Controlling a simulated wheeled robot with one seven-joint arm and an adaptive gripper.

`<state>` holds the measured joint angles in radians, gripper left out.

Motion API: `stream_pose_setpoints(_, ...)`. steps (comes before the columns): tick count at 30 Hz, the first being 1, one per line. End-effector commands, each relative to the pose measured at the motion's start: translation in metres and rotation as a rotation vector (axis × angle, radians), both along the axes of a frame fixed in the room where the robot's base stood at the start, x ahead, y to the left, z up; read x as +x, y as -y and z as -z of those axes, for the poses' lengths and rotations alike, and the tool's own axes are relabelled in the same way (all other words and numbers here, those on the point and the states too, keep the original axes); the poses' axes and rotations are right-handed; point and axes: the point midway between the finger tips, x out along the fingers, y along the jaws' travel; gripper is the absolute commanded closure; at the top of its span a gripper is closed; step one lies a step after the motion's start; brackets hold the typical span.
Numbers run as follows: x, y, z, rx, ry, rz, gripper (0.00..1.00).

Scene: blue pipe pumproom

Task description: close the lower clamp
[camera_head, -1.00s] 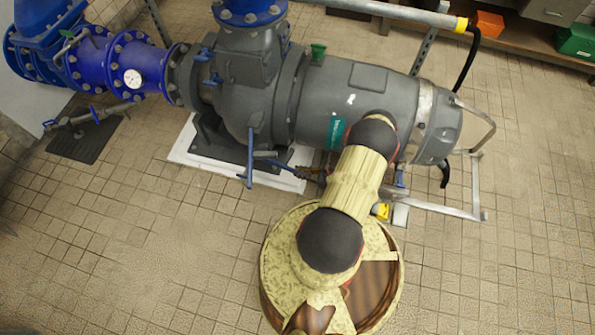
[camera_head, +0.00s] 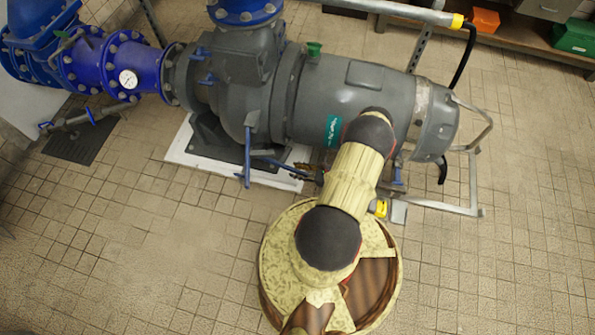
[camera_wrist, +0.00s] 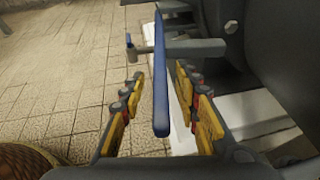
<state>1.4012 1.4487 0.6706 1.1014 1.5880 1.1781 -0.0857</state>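My gripper (camera_wrist: 159,80) is open in the wrist view, one yellow-and-black finger on each side of a long blue bar (camera_wrist: 160,95). The bar runs between the fingers with gaps on both sides, so it is not gripped. A grey crosspiece with a knobbed end (camera_wrist: 180,48) lies beyond the fingertips. In the head view, blue clamp bars show below the pump: an upright one (camera_head: 248,160) and a slanting one (camera_head: 275,163) reaching toward my gripper (camera_head: 303,172). My gripper is small and partly hidden by my arm there. I cannot tell for certain which bar is the lower clamp.
The grey pump body (camera_head: 340,98) stands close behind my gripper on a white plinth (camera_head: 180,150). Blue flanged pipes (camera_head: 110,62) are at upper left. A metal rail (camera_head: 445,208) is to the right. Tiled floor (camera_head: 130,250) is free at lower left.

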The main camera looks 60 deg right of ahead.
Motion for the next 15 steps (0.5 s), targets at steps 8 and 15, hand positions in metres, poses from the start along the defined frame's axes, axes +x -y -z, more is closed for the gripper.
stream_pose_setpoints(8,-0.024,0.006,-0.01,0.0,0.0,0.004,0.68)
stream_pose_setpoints(15,-0.069,0.015,-0.029,-0.001,0.0,0.005,0.68)
